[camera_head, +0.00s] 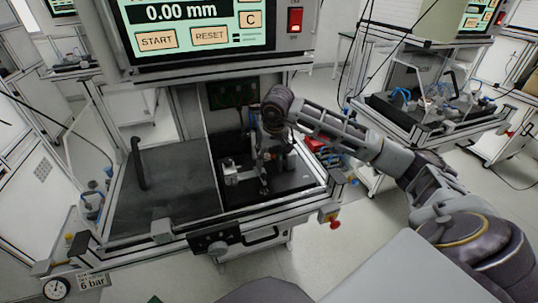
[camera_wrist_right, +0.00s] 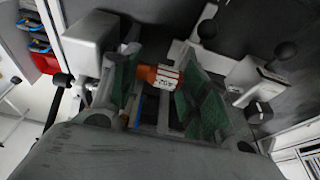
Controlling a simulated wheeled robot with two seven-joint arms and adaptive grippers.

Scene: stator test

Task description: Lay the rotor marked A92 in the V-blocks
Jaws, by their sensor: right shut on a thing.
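My right gripper (camera_wrist_right: 160,90) is shut on a rotor (camera_wrist_right: 168,78), between its green-padded fingers in the right wrist view. The rotor has an orange part and a pale band with dark marking; the marking is turned over and consistent with A92, but too small to read surely. In the head view my right gripper (camera_head: 264,178) points down over the dark fixture plate of the test station, and the rotor is too small to make out. A pale grey block (camera_head: 232,173) stands on that plate, left of the gripper; I cannot tell whether it is a V-block. My left gripper is not in view.
The station's screen (camera_head: 190,22) reads 0.00 mm above the work area. A dark cover with a black handle (camera_head: 138,163) is left of the plate. A red emergency knob (camera_head: 334,224) sits at the front right corner. Blue and red bins (camera_wrist_right: 38,50) show in the wrist view.

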